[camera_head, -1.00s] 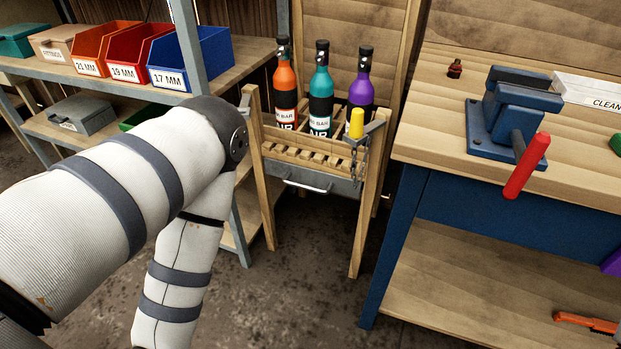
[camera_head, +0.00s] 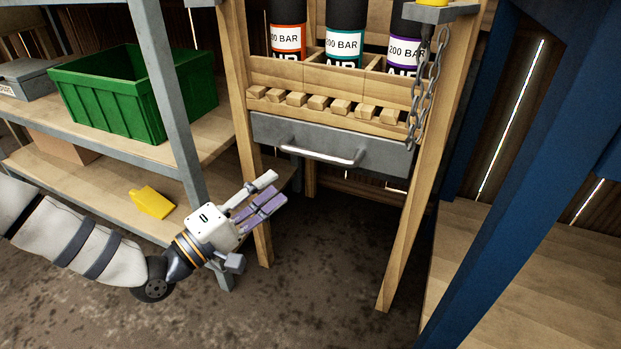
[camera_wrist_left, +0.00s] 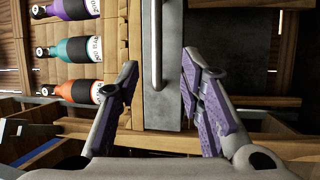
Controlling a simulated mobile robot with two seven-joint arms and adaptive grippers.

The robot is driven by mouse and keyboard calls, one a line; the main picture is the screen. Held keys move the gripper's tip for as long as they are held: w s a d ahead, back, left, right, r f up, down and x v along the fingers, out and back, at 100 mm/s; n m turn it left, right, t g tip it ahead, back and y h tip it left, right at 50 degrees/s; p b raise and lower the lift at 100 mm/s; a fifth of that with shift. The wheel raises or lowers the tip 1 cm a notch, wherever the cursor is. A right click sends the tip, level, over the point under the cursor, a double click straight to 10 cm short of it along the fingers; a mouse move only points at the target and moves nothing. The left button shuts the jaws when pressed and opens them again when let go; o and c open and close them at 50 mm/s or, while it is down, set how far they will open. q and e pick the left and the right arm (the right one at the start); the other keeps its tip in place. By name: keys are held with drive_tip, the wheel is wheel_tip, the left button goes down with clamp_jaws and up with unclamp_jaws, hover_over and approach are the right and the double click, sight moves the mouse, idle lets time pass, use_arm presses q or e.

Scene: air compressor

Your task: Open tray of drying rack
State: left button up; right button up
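The drying rack (camera_head: 243,95) is a wooden frame with a grey metal tray (camera_head: 385,157) under its slatted shelf. The tray sits in the rack and has a silver bar handle (camera_head: 322,153) on its front. My left gripper (camera_head: 272,190) is below and left of the handle in the head view, apart from it. In the left wrist view its fingers (camera_wrist_left: 160,85) are spread with purple pads, empty. The tray (camera_wrist_left: 180,60) and its handle (camera_wrist_left: 156,45) lie ahead between the fingers. My right gripper is in no view.
Several bottles, including a teal-labelled one (camera_head: 344,45), stand in the rack above the tray. A chain (camera_head: 417,95) hangs at its right post.

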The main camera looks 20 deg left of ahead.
sight(311, 158)
use_arm(q)
drive_tip(key=b+x, duration=0.1)
drive_tip(key=x, duration=0.5)
drive_tip(key=b+x, duration=0.1)
drive_tip(key=x, duration=0.5)
drive_tip(key=shift+s+d+r+b, duration=0.2)
drive_tip(key=shift+r+b, duration=0.05)
drive_tip(key=shift+b, duration=0.15)
clamp_jaws()
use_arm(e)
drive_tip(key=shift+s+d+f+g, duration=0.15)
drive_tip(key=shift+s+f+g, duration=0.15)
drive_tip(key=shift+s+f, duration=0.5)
